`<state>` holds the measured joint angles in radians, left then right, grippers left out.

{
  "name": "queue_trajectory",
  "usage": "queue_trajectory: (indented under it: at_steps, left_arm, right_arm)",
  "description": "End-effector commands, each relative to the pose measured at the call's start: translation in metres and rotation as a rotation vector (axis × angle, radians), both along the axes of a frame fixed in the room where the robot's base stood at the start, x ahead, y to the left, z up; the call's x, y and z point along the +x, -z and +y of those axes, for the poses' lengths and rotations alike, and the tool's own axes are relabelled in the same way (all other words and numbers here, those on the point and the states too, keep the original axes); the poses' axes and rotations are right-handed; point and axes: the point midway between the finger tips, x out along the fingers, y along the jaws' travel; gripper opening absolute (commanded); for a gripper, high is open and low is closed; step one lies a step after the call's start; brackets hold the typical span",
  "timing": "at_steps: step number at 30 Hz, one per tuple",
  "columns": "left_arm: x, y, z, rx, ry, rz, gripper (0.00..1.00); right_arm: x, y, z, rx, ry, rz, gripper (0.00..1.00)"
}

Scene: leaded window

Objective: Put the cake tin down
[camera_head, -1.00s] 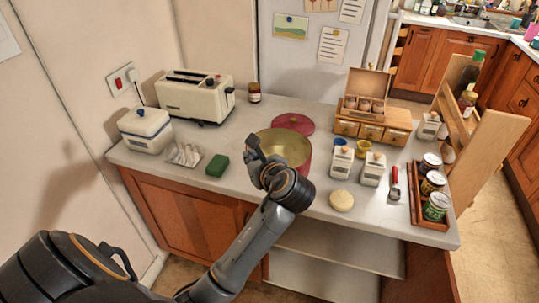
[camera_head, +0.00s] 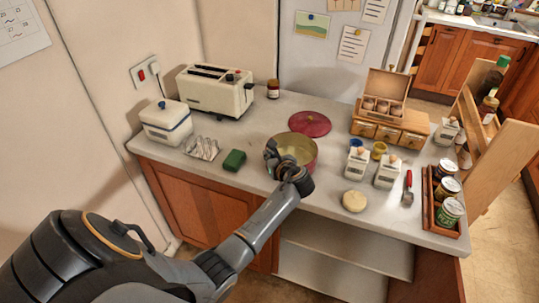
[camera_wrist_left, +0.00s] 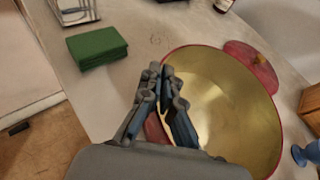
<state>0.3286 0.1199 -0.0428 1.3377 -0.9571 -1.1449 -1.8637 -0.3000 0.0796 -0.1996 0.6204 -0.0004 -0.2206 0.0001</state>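The cake tin (camera_head: 306,163) is round, red outside and gold inside, and open at the top. It is at the middle of the counter near the front edge. Its gold inside fills much of the left wrist view (camera_wrist_left: 235,110). My left gripper (camera_head: 271,151) is at the tin's left rim. In the left wrist view its fingers (camera_wrist_left: 160,75) straddle the wall, one on each side, close together, with red wall between them. The tin is at or very near counter height; its base is partly hidden by my wrist. My right gripper is not seen.
A red lid (camera_head: 310,124) lies just behind the tin. White canisters (camera_head: 356,163) stand close on the right, with a pale round item (camera_head: 354,201) in front. A toaster (camera_head: 215,92) stands behind left.

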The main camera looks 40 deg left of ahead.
Motion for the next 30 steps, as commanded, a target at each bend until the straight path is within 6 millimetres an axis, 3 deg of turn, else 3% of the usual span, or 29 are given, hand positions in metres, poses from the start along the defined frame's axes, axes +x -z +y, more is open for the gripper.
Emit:
queue_trajectory:
  at_steps: [12,17,27,30]
  left_arm:
    - [0.0007,0.006,0.0002,0.003,0.0,-0.005,0.0]
    - [0.0001,0.0073,0.0,0.001,0.0,-0.002,0.28]
    - [0.0001,0.0037,0.0,0.001,-0.001,-0.003,0.28]
    - [-0.0042,0.0013,-0.0094,0.001,0.002,-0.003,0.28]
  right_arm:
    - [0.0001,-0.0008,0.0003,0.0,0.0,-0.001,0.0]
    - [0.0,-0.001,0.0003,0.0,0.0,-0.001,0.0]
    - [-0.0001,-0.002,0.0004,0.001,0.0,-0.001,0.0]
    - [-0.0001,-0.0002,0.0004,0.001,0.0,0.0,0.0]
